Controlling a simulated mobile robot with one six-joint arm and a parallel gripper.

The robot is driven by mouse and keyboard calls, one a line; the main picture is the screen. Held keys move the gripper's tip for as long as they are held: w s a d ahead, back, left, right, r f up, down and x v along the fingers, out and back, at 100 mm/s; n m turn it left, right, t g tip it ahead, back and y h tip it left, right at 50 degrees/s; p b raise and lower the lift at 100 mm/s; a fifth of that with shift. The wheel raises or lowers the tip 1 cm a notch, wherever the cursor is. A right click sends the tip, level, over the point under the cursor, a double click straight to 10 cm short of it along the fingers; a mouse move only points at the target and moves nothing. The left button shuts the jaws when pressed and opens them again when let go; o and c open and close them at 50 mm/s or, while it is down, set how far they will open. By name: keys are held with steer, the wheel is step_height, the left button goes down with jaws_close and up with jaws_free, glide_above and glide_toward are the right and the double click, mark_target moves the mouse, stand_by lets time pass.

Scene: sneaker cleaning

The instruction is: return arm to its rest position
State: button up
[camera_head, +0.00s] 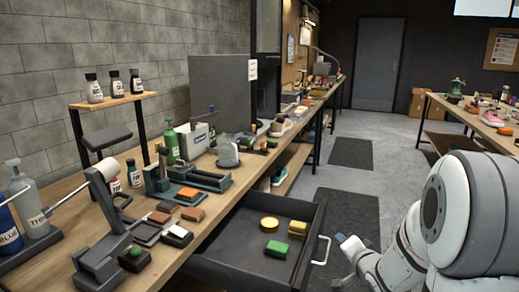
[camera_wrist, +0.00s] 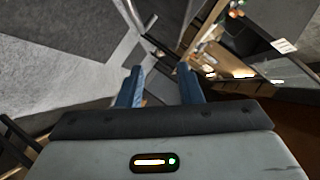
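My arm (camera_head: 465,215) is at the lower right of the head view, bent low beside the open drawer (camera_head: 225,262). My gripper (camera_head: 347,243) is just right of the drawer's white handle (camera_head: 320,250); whether it touches the handle is not clear. In the wrist view my gripper (camera_wrist: 160,72) shows two blue fingers spread apart with nothing between them. The wrist view is tilted and shows floor and bench parts.
The workbench (camera_head: 150,272) is crowded with bottles, blocks and fixtures. A dark floor mat (camera_head: 348,215) lies beyond the drawer. Another bench (camera_head: 455,107) stands at right.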

steer(key=s+a+r+n+g+p, duration=0.3)
steer(key=s+r+p, duration=0.2)
steer(key=s, duration=0.3)
steer(key=s+a+r+n+g+p, duration=0.3)
steer(key=s+r+g+p, duration=0.1)
steer(key=s+r, duration=0.4)
steer(key=s+a+r+n+g+h+p, duration=0.1)
steer(key=s+a+r+n+g+p, duration=0.2)
steer(key=s+r, duration=0.4)
steer(key=s+n+g+p, duration=0.1)
steer(key=s+p, duration=0.1)
steer(key=shift+s+p, duration=0.25)
steer(key=shift+p, duration=0.15)
